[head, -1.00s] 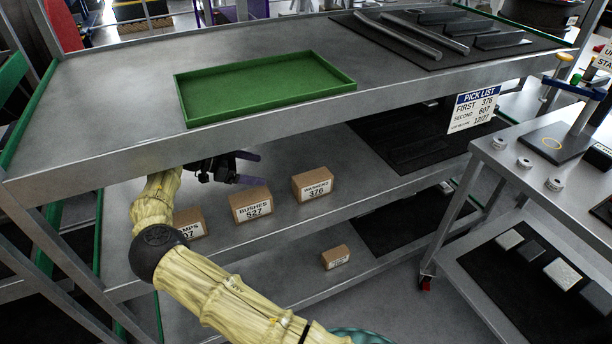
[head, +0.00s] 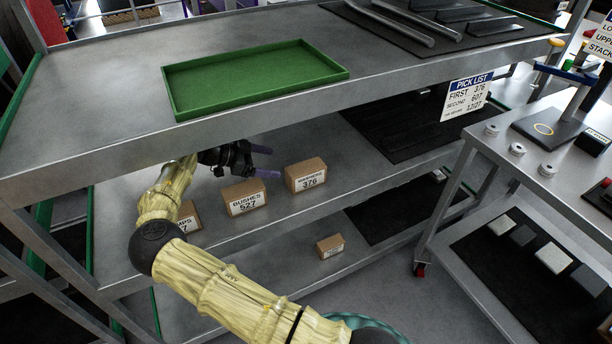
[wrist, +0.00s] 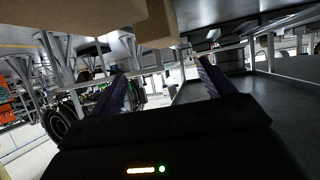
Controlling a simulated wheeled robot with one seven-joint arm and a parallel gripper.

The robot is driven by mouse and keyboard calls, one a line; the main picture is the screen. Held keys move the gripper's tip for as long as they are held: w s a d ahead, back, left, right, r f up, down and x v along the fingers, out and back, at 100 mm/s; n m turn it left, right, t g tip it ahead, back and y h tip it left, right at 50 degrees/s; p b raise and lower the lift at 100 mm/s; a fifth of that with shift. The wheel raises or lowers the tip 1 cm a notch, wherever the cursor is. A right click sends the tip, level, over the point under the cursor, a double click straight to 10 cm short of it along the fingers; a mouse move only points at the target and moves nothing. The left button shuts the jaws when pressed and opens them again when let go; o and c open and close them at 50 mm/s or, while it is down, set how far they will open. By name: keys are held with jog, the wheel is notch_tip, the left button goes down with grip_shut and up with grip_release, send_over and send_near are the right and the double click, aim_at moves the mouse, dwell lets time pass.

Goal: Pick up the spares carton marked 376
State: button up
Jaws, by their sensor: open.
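The carton marked 376 (head: 306,175) is a small brown box on the middle shelf, at the right end of a row of cartons. My gripper (head: 266,161) is open and empty, under the top shelf, left of the 376 carton and behind the 527 carton in the head view. Its purple fingers point right, toward the 376 carton, apart from it. In the wrist view, my open fingers (wrist: 165,85) show with a gap between them. A brown carton surface (wrist: 90,22) fills the upper left there; which carton it is I cannot tell.
The BUSHES 527 carton (head: 245,198) stands left of 376. Another carton (head: 188,217) is partly hidden by my arm. A small carton (head: 330,246) sits on the lower shelf. The top shelf with a green tray (head: 255,78) overhangs. A pick list (head: 466,98) hangs at right.

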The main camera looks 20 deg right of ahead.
send_near(304, 167)
jog(key=s+d+f, duration=0.1)
jog(key=d, duration=0.1)
jog(key=shift+d+f, duration=0.1)
jog(key=shift+d, duration=0.25)
jog(key=shift+w+x, duration=0.2)
jog(key=shift+x, duration=2.35)
jog(key=shift+f, duration=0.15)
jog(key=c, duration=1.4)
